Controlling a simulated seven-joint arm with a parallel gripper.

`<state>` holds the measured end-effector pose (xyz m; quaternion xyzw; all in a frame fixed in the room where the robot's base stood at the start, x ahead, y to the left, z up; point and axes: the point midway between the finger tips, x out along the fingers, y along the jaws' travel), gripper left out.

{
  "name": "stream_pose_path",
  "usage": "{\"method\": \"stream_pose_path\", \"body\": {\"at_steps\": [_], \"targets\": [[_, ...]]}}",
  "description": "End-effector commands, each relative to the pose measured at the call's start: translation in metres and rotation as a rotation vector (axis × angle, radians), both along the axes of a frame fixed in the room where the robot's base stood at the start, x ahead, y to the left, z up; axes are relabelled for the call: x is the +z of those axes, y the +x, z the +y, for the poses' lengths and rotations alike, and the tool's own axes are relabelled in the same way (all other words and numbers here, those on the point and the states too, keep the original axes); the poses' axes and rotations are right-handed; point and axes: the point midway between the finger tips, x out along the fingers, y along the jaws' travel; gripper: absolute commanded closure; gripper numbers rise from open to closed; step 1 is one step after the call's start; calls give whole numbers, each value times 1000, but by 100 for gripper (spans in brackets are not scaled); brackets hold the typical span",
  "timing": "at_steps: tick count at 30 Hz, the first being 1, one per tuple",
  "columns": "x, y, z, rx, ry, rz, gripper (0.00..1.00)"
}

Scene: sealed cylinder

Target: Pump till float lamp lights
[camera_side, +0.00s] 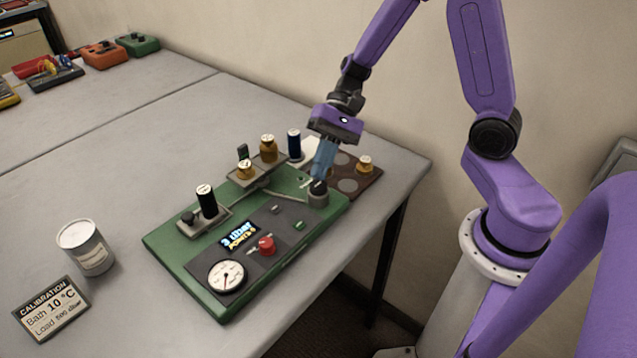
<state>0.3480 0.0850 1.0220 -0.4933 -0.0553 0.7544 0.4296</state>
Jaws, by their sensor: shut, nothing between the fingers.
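A green board (165,245) lies on the table with a dark panel at its front. My gripper (319,180) is shut and empty, pointing down at the board's right end. Its tips are right over a short grey cylinder with a dark top (318,195), perhaps the pump; I cannot tell whether they touch it. The panel carries a white dial gauge (226,277), a red knob (266,245), a lit blue display (238,236) and a small green indicator (299,225). Which one is the float lamp, and whether it is lit, I cannot tell.
A black cylinder (206,200) and brass weights (268,149) stand on the board's far side. A tin (86,247) and calibration card (51,310) stand left.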

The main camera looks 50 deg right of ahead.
Motion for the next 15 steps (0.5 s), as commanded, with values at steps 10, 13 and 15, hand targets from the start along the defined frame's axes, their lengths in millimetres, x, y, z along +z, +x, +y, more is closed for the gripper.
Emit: {"method": "stream_pose_path", "body": {"at_steps": [10,13,15], "targets": [[0,0,0,0,0,0,100],[-3,0,0,0,0,2,100],[-5,0,0,0,0,2,100]]}}
